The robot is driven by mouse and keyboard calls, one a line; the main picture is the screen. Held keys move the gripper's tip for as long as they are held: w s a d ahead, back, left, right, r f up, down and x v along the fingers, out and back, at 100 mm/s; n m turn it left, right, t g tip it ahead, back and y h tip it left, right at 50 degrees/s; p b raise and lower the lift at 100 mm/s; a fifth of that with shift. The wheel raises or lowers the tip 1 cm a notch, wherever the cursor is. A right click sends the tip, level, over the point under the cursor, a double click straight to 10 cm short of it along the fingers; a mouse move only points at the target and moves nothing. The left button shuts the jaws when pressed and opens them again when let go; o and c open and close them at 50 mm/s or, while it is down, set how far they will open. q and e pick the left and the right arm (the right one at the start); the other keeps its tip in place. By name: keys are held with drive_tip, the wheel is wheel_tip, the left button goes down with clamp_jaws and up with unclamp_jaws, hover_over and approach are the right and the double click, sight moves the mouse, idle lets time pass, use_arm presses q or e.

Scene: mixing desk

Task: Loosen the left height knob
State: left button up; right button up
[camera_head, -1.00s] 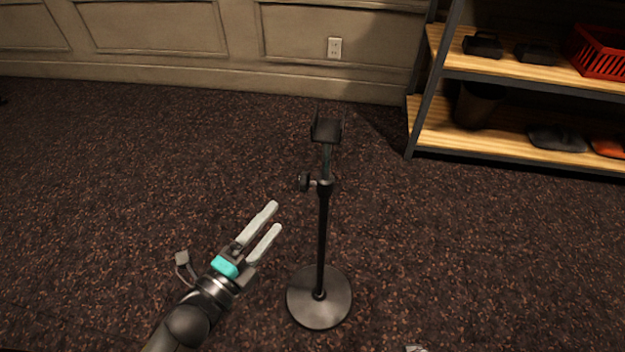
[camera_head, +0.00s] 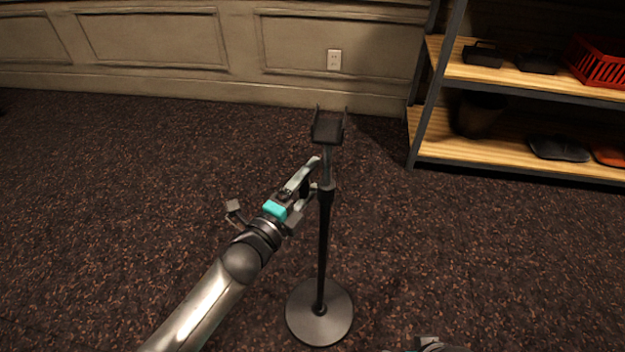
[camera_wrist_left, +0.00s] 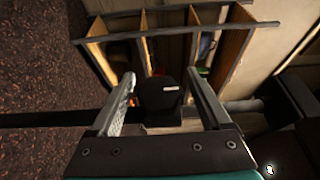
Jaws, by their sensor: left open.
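A black stand (camera_head: 323,245) with a round base and a forked cradle (camera_head: 328,128) on top stands upright on the carpet. Its dark height knob (camera_wrist_left: 158,94) shows in the left wrist view between the fingers of my left gripper (camera_wrist_left: 163,88), with a gap on each side. In the head view, my left gripper (camera_head: 314,174) is open at the stand's left side, at clamp height. There the fingers cover most of the knob.
A shelf unit (camera_head: 500,152) with wooden boards, dark items and a red basket (camera_head: 598,62) stands at the back right. A panelled wall with an outlet (camera_head: 334,60) is behind. The carpet left of the stand is clear.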

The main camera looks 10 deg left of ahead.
use_arm(q)
drive_tip(key=shift+w+d, duration=0.3)
drive_tip(key=shift+w, duration=0.25)
use_arm(e)
drive_tip(key=shift+w+r, duration=0.1)
drive_tip(key=shift+r, duration=0.3)
use_arm(q)
drive_tip(key=shift+c, duration=0.3)
clamp_jaws()
drive_tip(key=shift+f+g+y+p, duration=0.25)
drive_tip(key=shift+g+p, duration=0.45)
drive_tip(key=shift+p, duration=1.25)
use_arm(e)
drive_tip(key=s+d+f+g, duration=0.1)
drive_tip(key=s+f, duration=0.2)
drive_tip(key=f, duration=0.5)
drive_tip(key=shift+s, duration=0.4)
use_arm(q)
drive_tip(key=shift+o, duration=0.3)
unclamp_jaws()
drive_tip(key=shift+r, duration=0.1)
